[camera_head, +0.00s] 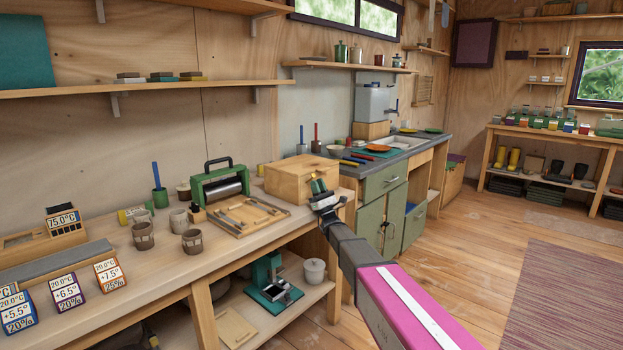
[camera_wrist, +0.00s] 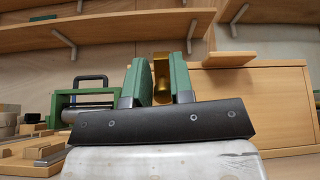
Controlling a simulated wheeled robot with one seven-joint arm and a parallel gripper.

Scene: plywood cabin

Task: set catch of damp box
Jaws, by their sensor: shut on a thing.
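The damp box appears to be the plain wooden box (camera_head: 288,178) at the right end of the workbench; its wooden side also fills the right of the wrist view (camera_wrist: 258,105). My gripper (camera_head: 318,184) is at the box's front right side. In the wrist view its two green fingers (camera_wrist: 160,82) are shut on a brass-coloured piece (camera_wrist: 161,72), which seems to be the catch. The fingers and the black palm hide most of this piece, so I cannot tell its exact position. A short wooden ledge (camera_wrist: 228,60) shows at the box's top edge.
A green-framed roller press (camera_head: 220,187) and a wooden tray of tools (camera_head: 247,216) stand left of the box. Cups (camera_head: 192,241) and numbered cards (camera_head: 66,290) are further left. A green cabinet (camera_head: 385,180) stands behind on the right.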

